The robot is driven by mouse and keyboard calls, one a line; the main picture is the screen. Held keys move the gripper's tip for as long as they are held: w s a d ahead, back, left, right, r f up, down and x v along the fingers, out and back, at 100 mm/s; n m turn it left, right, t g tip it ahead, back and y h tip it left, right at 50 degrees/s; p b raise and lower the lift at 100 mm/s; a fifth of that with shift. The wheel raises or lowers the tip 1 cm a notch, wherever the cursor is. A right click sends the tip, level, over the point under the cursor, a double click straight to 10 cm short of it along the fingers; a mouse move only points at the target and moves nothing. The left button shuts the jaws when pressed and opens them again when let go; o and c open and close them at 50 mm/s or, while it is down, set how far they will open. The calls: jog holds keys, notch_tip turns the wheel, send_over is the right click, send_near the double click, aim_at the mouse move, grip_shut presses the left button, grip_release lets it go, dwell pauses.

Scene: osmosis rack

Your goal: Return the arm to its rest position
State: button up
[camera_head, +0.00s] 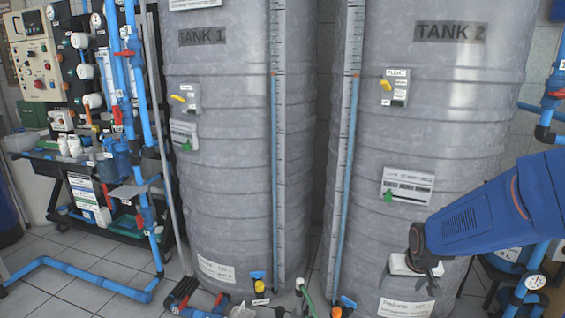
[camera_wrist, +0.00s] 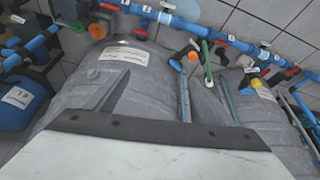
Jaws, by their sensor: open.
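My blue arm (camera_head: 475,215) reaches in from the right edge of the head view, in front of the tank marked TANK 2 (camera_head: 440,120). The gripper is open and empty. I cannot tell its exact distance from the tank.
TANK 1 (camera_head: 215,130) stands to the left. Blue pipes (camera_head: 95,280) run along the tiled floor. A panel rack (camera_head: 75,90) fills the far left. Valves and fittings (camera_head: 260,290) sit low between the tanks. More blue piping (camera_head: 535,285) and a gauge are below the arm.

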jog(key=s+a+r, duration=0.2)
jog(key=s+r, duration=0.2)
jog(key=s, duration=0.4)
jog(key=s+a+r+n, duration=0.1)
jog(key=s+a+r, duration=0.1)
jog(key=s+r, duration=0.3)
jog(key=s+a+r, duration=0.2)
jog(key=s+r, duration=0.2)
jog(key=s, duration=0.7)
jog(key=shift+r+n+y, duration=0.3)
jog(key=shift+a, duration=0.1)
